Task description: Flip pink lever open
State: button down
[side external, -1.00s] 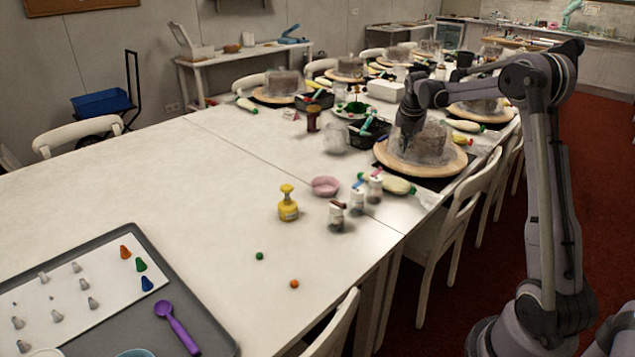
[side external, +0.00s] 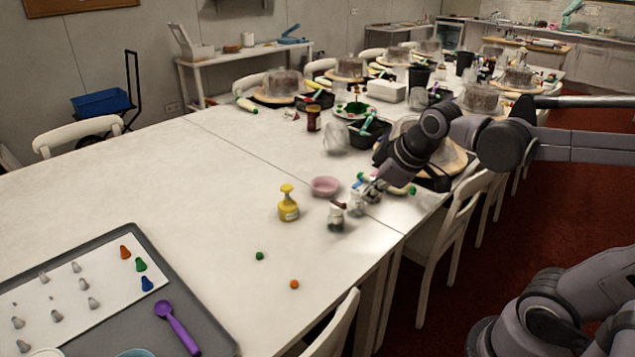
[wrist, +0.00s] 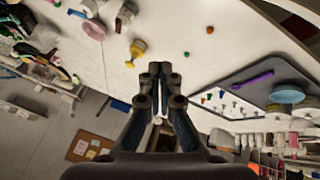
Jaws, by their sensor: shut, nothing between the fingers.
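I cannot make out a pink lever in either view. Small white bottles stand near the table's right edge: one with a dark red top (side external: 336,216), and one with a bluish top (side external: 357,201) just left of my gripper. My gripper (side external: 371,191) is low over the bottles in the side view and hides what is behind it. I cannot tell whether it touches a bottle. In the wrist view my gripper (wrist: 160,68) is shut and empty, and a small bottle (wrist: 125,14) shows at the top, left of the fingers.
A pink bowl (side external: 325,186) and a yellow bottle (side external: 288,204) stand left of the small bottles. A green ball (side external: 260,256) and an orange ball (side external: 294,284) lie nearer. A grey tray (side external: 200,322) is at front left. The table's left middle is clear.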

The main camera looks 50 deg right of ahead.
jog(key=c, duration=2.1)
grip_release()
jog(key=s+a+f+m, duration=0.2)
jog(key=s+a, duration=0.1)
jog(key=s+a+f+m+y, duration=0.1)
jog(key=s+a+m, duration=0.1)
jog(key=shift+t, duration=0.3)
jog(key=o, duration=0.5)
jog(key=shift+f+m, duration=0.1)
jog(key=shift+m, duration=0.2)
jog(key=shift+o, duration=0.9)
jog(key=shift+w+d+r, duration=0.1)
jog(key=shift+w+r, duration=0.15)
jog(key=w+d+r+m+g+h, duration=0.2)
jog(key=w+d+r+m, duration=0.25)
jog(key=w+d, duration=0.95)
jog(key=w+d+f+m, duration=0.2)
jog(key=w+d, duration=0.4)
jog(key=d, duration=0.6)
jog(key=w+d+f+m+g+h, duration=0.1)
jog(key=d+f, duration=0.2)
jog(key=d, duration=0.3)
jog(key=w+d+f+m+g, duration=0.1)
jog(key=d+f+m, duration=0.15)
jog(key=d, duration=0.35)
jog(key=shift+n, duration=0.4)
jog(key=x, duration=1.1)
jog(key=shift+d+f, duration=0.2)
